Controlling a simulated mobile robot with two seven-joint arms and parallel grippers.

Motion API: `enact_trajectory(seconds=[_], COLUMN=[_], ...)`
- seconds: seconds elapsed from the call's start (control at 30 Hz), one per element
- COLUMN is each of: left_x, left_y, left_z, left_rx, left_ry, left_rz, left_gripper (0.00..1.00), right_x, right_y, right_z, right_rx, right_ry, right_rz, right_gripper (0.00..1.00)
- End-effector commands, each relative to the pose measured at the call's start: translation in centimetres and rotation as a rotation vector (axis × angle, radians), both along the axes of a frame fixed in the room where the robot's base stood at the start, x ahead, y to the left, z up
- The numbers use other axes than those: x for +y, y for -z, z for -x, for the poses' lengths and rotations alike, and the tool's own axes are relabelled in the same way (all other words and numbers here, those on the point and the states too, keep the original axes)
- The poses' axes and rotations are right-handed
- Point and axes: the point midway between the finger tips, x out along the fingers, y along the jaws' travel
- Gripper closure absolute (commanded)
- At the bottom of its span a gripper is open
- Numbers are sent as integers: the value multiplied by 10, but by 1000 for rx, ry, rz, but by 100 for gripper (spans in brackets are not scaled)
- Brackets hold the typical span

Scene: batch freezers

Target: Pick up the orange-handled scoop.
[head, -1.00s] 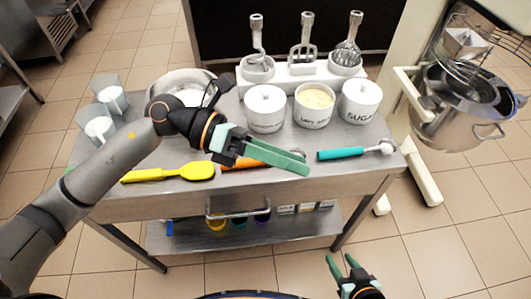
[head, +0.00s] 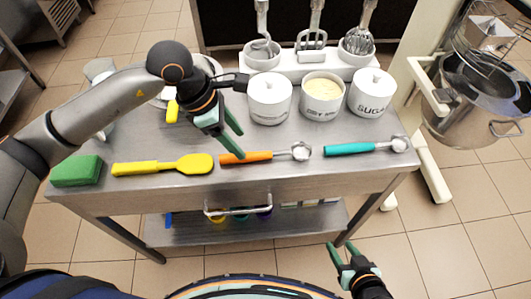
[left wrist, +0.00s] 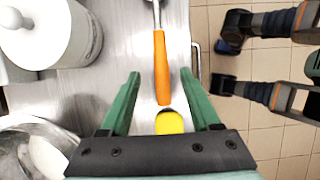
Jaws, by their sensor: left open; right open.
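The orange-handled scoop (head: 246,157) lies on the metal table near its front edge, its metal bowl end pointing right. My left gripper (head: 238,142) is open and empty, pointing down just above and behind the orange handle. In the left wrist view the orange handle (left wrist: 161,68) runs lengthwise between the two spread green fingers (left wrist: 160,77), with a gap on each side. Whether the fingertips are level with the handle cannot be told. My right gripper (head: 342,255) is open and empty, in front of the table at the lower right.
A yellow spatula (head: 165,165) lies left of the scoop, with a green block (head: 76,171) further left. A teal-handled scoop (head: 350,149) lies to the right. White canisters (head: 270,100) and a mixer-attachment stand (head: 288,72) stand behind.

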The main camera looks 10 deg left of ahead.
Motion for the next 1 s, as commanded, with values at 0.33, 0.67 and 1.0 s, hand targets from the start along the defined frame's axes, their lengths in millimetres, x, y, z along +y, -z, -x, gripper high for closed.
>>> enact_trajectory(seconds=[0.33,0.67,1.0], left_x=[-15,-18,-18], left_y=[42,50,52], left_z=[-2,-4,-4], left_rx=[4,1,2], left_ry=[1,-1,0], left_rz=[1,1,2], left_gripper=[37,37,37], right_x=[-1,-3,-3], right_y=[-2,-1,2], right_z=[-1,-1,-1], right_rx=[-2,-2,-2], right_ry=[2,5,5], right_rz=[2,5,4], right_gripper=[50,50,50])
